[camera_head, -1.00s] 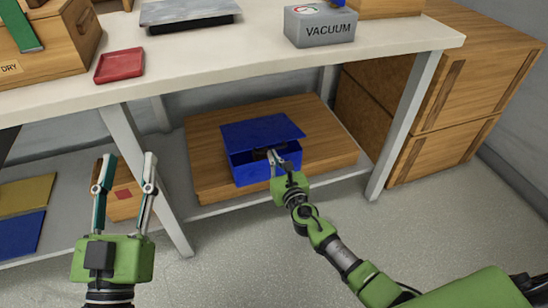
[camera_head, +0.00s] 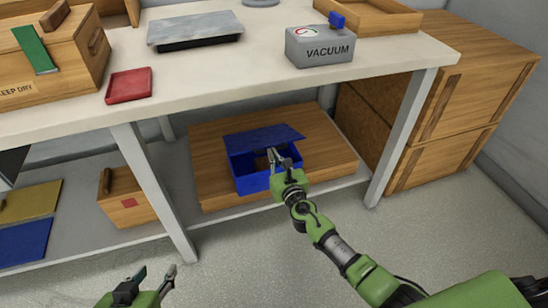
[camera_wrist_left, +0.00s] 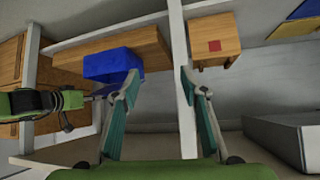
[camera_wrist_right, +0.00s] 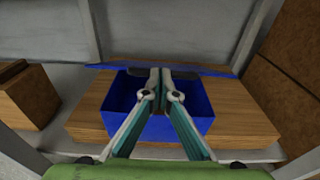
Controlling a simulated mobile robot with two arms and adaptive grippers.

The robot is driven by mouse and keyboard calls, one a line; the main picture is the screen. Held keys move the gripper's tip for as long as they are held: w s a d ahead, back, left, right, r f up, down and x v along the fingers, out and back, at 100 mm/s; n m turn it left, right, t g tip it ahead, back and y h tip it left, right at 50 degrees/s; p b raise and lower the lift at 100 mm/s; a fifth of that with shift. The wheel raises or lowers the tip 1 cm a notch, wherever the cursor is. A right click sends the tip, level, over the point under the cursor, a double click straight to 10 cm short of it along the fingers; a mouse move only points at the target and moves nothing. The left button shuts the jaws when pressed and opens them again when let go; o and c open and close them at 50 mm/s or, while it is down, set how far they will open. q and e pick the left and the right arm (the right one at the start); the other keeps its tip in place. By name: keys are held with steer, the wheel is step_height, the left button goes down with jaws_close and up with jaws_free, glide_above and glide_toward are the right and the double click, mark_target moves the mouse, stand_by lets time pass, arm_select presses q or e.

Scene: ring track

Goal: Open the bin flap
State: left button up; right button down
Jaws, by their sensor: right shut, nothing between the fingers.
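The blue bin (camera_head: 250,182) stands on a wooden board on the low shelf under the table. Its blue flap (camera_head: 265,138) is raised at a tilt, with a gap showing the inside below it. In the right wrist view the flap (camera_wrist_right: 110,67) is nearly edge-on behind the bin's opening (camera_wrist_right: 205,122). My right gripper (camera_head: 279,157) is shut and empty, its fingertips at the gap by the flap's underside; whether they touch it I cannot tell. My left gripper (camera_head: 156,273) is open and empty, low in front of the table; it also shows in the left wrist view (camera_wrist_left: 160,78).
The wooden board (camera_head: 335,160) extends around the bin. A table leg (camera_head: 155,190) stands left of it and another (camera_head: 405,135) right. A wooden box (camera_head: 130,195) sits left on the shelf. The tabletop (camera_head: 230,75) is overhead. Wooden crates (camera_head: 460,110) stand at right.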

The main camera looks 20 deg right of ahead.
arm_select(q)
steer(key=shift+s+a+f+g+y+p, duration=0.35)
steer(key=shift+s+a+f+g+p, duration=0.8)
steer(key=shift+s, duration=1.75)
steer(key=shift+s+a+f+g+y+p, duration=0.3)
steer(key=shift+s+a+g+p, duration=0.55)
steer(key=shift+s+g, duration=1.5)
arm_select(e)
steer(key=shift+w+r, duration=0.5)
steer(key=shift+r, duration=0.45)
steer(key=shift+w+r, duration=0.5)
steer(key=shift+r, duration=0.5)
steer(key=shift+w+r, duration=0.5)
steer(key=shift+r, duration=0.45)
arm_select(q)
steer(key=s+p+x, duration=0.3)
steer(key=p+x, duration=0.1)
steer(key=x, duration=1.1)
steer(key=shift+w+f, duration=0.25)
steer(key=shift+w, duration=0.05)
arm_select(e)
steer(key=w+r, duration=0.7)
steer(key=shift+w+a, duration=0.2)
steer(key=shift+w, duration=0.15)
arm_select(q)
steer(key=shift+s+d, duration=0.1)
arm_select(e)
steer(key=shift+f, duration=0.1)
